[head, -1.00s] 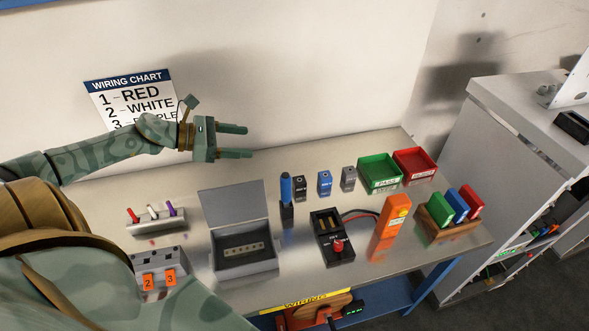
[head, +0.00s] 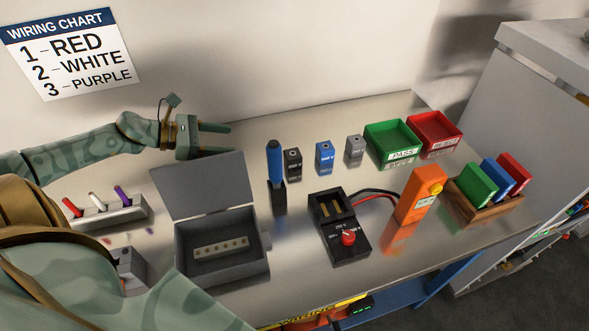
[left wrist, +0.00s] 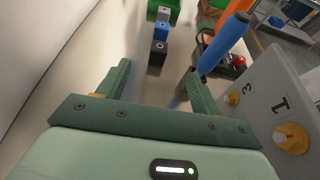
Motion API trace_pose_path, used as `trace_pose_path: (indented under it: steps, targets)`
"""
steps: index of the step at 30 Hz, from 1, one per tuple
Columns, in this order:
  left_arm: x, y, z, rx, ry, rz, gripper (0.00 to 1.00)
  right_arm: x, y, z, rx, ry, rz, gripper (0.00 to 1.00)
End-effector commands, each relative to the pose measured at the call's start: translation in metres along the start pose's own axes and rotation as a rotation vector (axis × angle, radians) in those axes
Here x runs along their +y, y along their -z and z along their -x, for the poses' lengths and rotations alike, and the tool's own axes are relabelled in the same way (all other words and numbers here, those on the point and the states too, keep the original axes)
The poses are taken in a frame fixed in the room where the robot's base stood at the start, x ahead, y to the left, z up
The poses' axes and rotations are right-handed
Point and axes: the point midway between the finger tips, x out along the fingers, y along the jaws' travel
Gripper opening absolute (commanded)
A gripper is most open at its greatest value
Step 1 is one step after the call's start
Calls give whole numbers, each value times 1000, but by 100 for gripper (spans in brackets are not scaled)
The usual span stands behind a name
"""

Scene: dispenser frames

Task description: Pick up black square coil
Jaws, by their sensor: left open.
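The black square coil (head: 292,165) is a small upright black block with a hole in its top, at the left end of a row with a blue and a grey block. In the left wrist view the black coil (left wrist: 158,53) stands ahead, roughly between the fingers. My left gripper (head: 228,141) is open and empty, left of the coil and behind the raised box lid, apart from the coil. Its two green fingers (left wrist: 157,73) spread apart in the left wrist view. My right gripper is not in view.
The grey box lid (head: 205,185) stands up near my left gripper. A blue-handled tool (head: 274,160) stands just left of the coil; its handle (left wrist: 225,43) is close to the right finger in the left wrist view. A green tray (head: 390,140) sits farther right.

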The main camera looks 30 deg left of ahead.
Motion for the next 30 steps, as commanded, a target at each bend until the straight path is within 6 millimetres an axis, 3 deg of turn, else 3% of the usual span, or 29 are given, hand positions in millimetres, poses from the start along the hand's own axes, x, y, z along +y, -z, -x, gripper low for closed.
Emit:
trace_pose_path:
  steps: [1, 4, 8, 18, 30]
  targets:
    - [0, 22, -9, 9, 3, 7, 65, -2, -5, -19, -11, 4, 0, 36]
    - [0, 31, -15, 12, 4, 9, 65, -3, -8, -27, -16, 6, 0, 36]
    - [1, 33, -31, 11, 6, 7, 65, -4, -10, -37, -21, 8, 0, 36]
    - [0, 32, -100, 9, 5, 6, 65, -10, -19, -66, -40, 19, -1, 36]
    - [-2, 28, -138, 8, 4, 7, 65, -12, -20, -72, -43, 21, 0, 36]
